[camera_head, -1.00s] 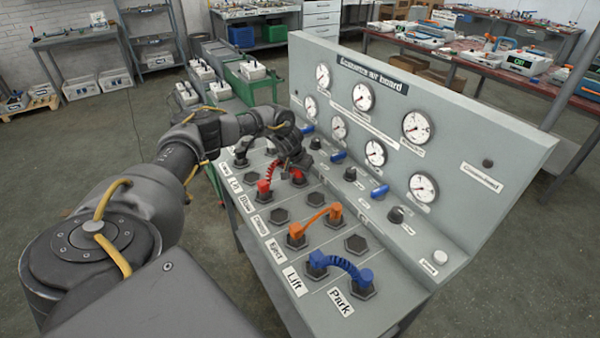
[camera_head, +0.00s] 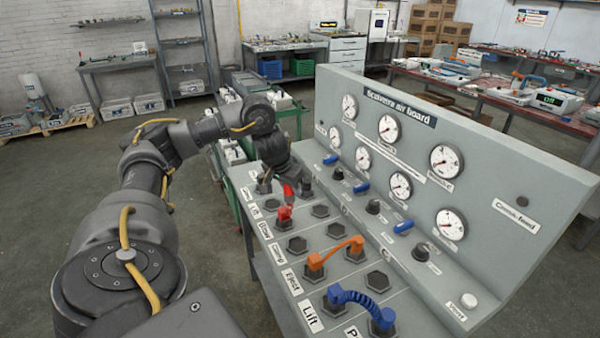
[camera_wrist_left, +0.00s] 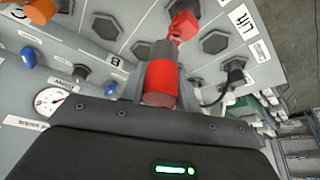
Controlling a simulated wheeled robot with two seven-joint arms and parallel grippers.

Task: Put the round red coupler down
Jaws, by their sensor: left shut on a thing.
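The round red coupler (camera_wrist_left: 160,82) is a red cylinder with a grey end, held between my left gripper's fingers (camera_wrist_left: 162,92) in the wrist view. In the head view my left gripper (camera_head: 290,178) is above the far end of the sloped panel (camera_head: 297,244), with the red coupler and hose (camera_head: 291,191) partly hidden below it. The hose's square red end (camera_head: 284,213) sits on a hexagonal socket; it also shows in the wrist view (camera_wrist_left: 183,25). The held coupler appears clear of the panel. My right gripper is not in view.
An orange hose (camera_head: 335,252) and a blue hose (camera_head: 361,302) bridge sockets nearer me. Several hexagonal sockets are bare, including one right of the red end (camera_head: 320,211).

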